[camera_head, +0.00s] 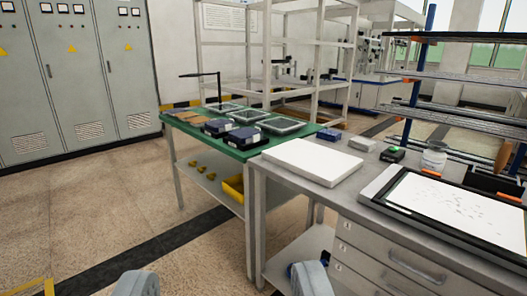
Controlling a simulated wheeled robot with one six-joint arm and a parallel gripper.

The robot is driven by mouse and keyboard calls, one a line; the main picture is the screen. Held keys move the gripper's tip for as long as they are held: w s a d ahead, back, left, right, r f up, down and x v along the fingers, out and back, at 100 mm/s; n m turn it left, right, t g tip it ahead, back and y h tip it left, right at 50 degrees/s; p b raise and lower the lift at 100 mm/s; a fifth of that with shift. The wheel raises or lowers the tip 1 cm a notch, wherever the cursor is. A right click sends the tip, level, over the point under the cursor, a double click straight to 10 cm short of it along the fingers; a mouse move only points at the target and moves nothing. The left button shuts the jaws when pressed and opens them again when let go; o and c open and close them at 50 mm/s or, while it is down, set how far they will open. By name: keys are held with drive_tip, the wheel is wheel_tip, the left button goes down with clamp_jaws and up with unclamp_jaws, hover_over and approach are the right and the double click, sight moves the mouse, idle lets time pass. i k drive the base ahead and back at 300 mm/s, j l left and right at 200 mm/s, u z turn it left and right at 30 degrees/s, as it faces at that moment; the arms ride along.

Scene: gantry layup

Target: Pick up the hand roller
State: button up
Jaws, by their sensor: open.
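My gripper (225,280) shows at the bottom edge as two grey fingertips set wide apart, open with nothing between them. I cannot pick out a hand roller for certain in this view. Small items stand on the grey workbench (262,163) to the right: a blue block (329,134), a pale block (361,143), a dark device with a green light (393,154) and a white jar (433,158). My gripper is in front of the benches and well apart from these items.
A green-topped table (240,153) with several trays and dark devices adjoins the workbench. A white slab (313,161) and a black-framed white panel (455,212) lie on the workbench. Shelving (455,75) stands behind at right. Grey cabinets (75,75) line the left wall.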

sight(503, 154)
drive_tip(key=z, duration=1.45)
drive_tip(key=i+l, duration=0.2)
drive_tip(key=l, duration=0.25)
drive_tip(key=i+l, duration=0.35)
drive_tip(key=i+l+u, duration=0.15)
drive_tip(key=i+l, duration=0.15)
drive_tip(key=l, duration=0.2)
drive_tip(key=i+l, duration=0.3)
drive_tip(key=l, duration=0.15)
drive_tip(key=i+l+u, duration=0.15)
drive_tip(key=i+l, duration=0.15)
drive_tip(key=l, duration=0.2)
drive_tip(key=i+l, duration=0.1)
drive_tip(key=i, duration=0.6)
drive_tip(key=j+u, duration=0.05)
